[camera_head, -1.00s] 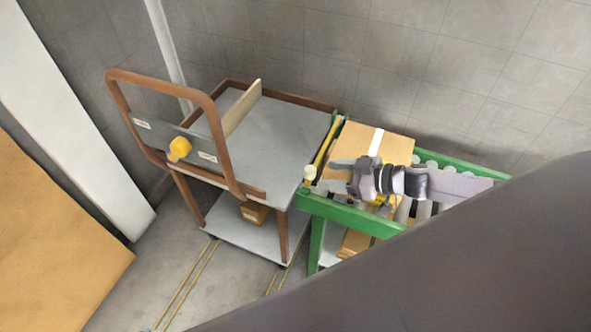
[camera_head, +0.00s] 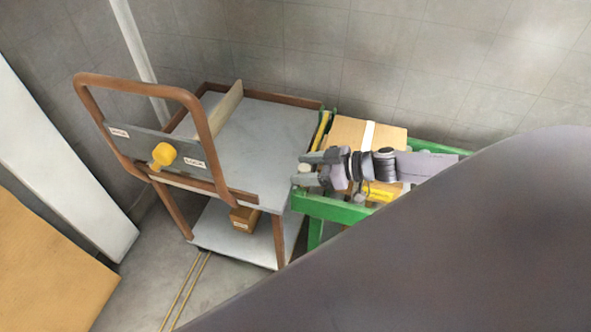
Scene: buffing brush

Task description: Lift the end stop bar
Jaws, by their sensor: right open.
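The end stop bar (camera_head: 321,132) is a thin yellow bar lying across the left end of the green roller conveyor (camera_head: 333,210). Its near end has a pale knob (camera_head: 304,167). My right gripper (camera_head: 302,169) comes in from the right, low over the conveyor's near left corner. Its two grey fingers are open and point left, one on each side of the pale knob in the picture. Contact cannot be told. The gripper hides part of the bar's near end. My left gripper is not in view.
A cardboard box (camera_head: 388,136) with a white strip sits on the conveyor behind my right gripper. A grey-topped cart (camera_head: 262,140) with a brown handle frame and yellow knob (camera_head: 163,155) adjoins the conveyor's left end. A small carton (camera_head: 243,219) sits on its lower shelf.

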